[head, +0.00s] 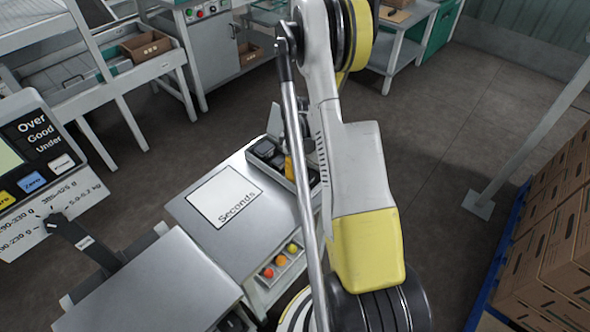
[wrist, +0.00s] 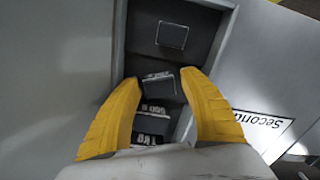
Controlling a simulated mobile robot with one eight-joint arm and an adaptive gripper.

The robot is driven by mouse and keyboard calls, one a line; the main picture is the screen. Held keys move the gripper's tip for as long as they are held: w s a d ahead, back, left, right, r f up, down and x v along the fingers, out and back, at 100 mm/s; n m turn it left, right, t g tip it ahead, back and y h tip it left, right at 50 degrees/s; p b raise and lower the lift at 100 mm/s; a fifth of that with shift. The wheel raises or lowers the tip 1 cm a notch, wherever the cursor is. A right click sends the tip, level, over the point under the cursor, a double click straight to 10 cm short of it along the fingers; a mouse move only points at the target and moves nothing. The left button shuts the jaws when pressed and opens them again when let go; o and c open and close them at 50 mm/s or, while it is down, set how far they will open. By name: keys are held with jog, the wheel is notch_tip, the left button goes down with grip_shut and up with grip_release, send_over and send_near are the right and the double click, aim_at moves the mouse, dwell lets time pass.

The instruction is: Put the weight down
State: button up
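A dark weight (wrist: 155,86) with white lettering sits slightly turned in a narrow dark tray (wrist: 118,45) in the wrist view. The yellow fingers of my gripper (wrist: 160,80) stand open on either side of it, with small gaps visible. Another dark weight (wrist: 172,35) lies further up the tray, and more labelled weights (wrist: 152,110) lie below, between the fingers. In the head view, the tray (head: 281,177) is on the grey bench, mostly behind my arm; one yellow finger of my gripper (head: 288,168) shows over it.
A white "Seconds" sheet (head: 225,197) lies beside the tray. Small red, orange and yellow round items (head: 281,260) line the bench front. A scale display (head: 35,155) stands at left, a grey platform (head: 155,290) in front. Stacked cartons (head: 550,240) stand at right.

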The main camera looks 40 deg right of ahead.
notch_tip(320, 180, up, 12)
jog(key=p, duration=0.5)
jog(key=w+a+r+m+t, duration=0.1)
jog(key=a+r, duration=0.7)
jog(key=r, duration=0.2)
jog(key=s+a+r+m+t, duration=0.2)
jog(key=s+a+r, duration=0.4)
jog(key=a, duration=0.4)
jog(key=s+a+r+m+t, duration=0.2)
jog(key=s+a+r+t, duration=0.2)
jog(key=a, duration=0.7)
jog(key=v, duration=0.4)
jog(key=shift+s+a+r, duration=0.15)
jog(key=shift+s+r, duration=0.05)
jog(key=shift+b, duration=0.3)
